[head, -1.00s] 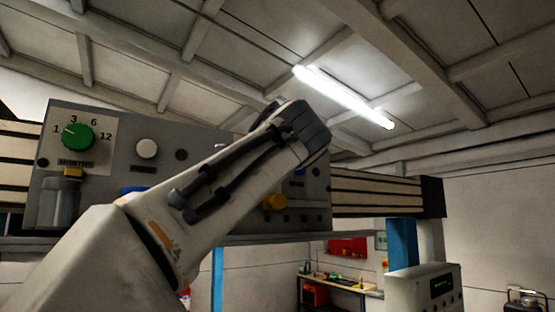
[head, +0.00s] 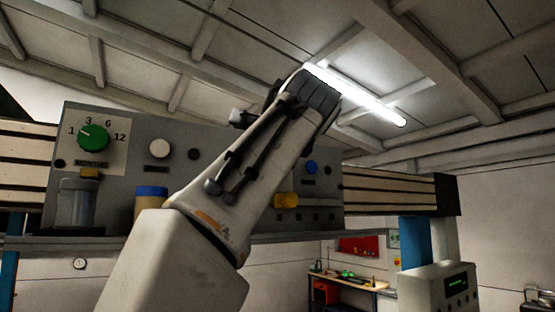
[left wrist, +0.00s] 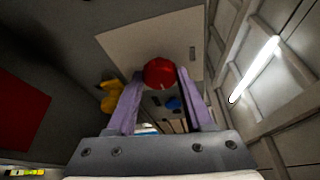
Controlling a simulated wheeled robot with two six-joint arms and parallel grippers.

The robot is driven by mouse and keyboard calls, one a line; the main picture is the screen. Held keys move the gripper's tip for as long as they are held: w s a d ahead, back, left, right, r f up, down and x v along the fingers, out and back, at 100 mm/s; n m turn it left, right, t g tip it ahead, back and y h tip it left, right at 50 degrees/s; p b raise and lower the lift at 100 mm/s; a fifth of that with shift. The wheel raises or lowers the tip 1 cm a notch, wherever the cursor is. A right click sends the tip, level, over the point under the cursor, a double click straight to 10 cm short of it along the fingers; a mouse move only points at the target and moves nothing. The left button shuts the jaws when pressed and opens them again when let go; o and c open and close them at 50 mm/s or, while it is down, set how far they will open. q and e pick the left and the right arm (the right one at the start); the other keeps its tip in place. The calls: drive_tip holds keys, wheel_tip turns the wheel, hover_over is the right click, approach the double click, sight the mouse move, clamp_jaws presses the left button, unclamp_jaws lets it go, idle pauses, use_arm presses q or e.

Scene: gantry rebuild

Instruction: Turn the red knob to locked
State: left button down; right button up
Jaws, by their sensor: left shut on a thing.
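The red knob (left wrist: 159,72) shows in the left wrist view on a pale plate (left wrist: 125,52) of the panel. My left gripper (left wrist: 160,80) has its two lilac fingers on either side of the knob and is shut on it. The knob's pointer and any lettering on its plate cannot be read. In the head view my left arm hides the red knob and the gripper's fingers. My right gripper is in neither view.

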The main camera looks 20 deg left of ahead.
use_arm(q)
drive_tip(key=shift+c, duration=1.4)
unclamp_jaws()
drive_tip(key=b+v, duration=0.1)
drive_tip(key=v, duration=0.9)
drive_tip(key=shift+s+b, duration=0.25)
drive_tip(key=shift+b, duration=0.05)
drive_tip(key=shift+d, duration=0.1)
